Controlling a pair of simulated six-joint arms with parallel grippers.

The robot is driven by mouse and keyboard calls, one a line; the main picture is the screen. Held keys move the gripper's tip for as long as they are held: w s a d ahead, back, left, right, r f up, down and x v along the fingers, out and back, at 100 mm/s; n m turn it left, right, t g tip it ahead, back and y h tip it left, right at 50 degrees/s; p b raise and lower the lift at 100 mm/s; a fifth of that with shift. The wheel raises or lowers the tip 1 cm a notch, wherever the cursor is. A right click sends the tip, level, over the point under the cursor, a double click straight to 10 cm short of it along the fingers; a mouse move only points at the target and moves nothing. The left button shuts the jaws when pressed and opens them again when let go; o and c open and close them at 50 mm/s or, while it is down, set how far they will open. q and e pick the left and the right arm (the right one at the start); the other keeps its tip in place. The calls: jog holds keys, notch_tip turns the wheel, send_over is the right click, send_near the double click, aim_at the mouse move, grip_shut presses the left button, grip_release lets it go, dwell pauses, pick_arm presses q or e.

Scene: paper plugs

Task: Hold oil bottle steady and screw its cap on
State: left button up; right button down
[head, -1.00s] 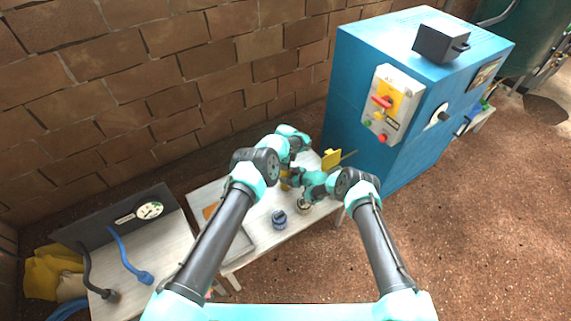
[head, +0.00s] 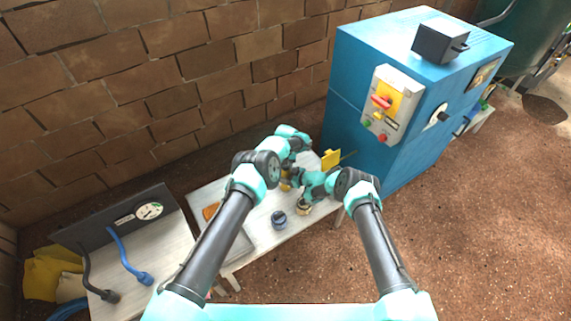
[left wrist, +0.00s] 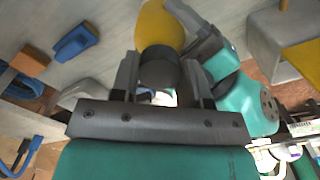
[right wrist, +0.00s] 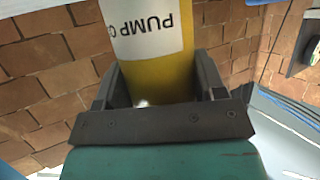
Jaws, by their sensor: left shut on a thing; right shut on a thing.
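The yellow oil bottle (right wrist: 157,72) stands between the fingers of my right gripper (right wrist: 163,92), which is shut on it. Its white label shows part of the words "PUMP O". In the head view the bottle (head: 285,186) is mostly hidden by my arms. My left gripper (left wrist: 162,85) is shut on the dark round cap (left wrist: 159,68). The cap lines up with the end of the yellow bottle (left wrist: 158,25) in the left wrist view. I cannot tell whether the thread is engaged.
On the white bench (head: 262,238), a blue round item (head: 279,218) and a tan round item (head: 303,207) stand near the front. A blue cabinet (head: 370,125) rises close behind on the right.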

pick_arm(q)
jog(key=shift+m, duration=1.1)
jog(key=o, duration=0.9)
jog(key=shift+r, duration=2.25)
jog(key=shift+c, duration=0.4)
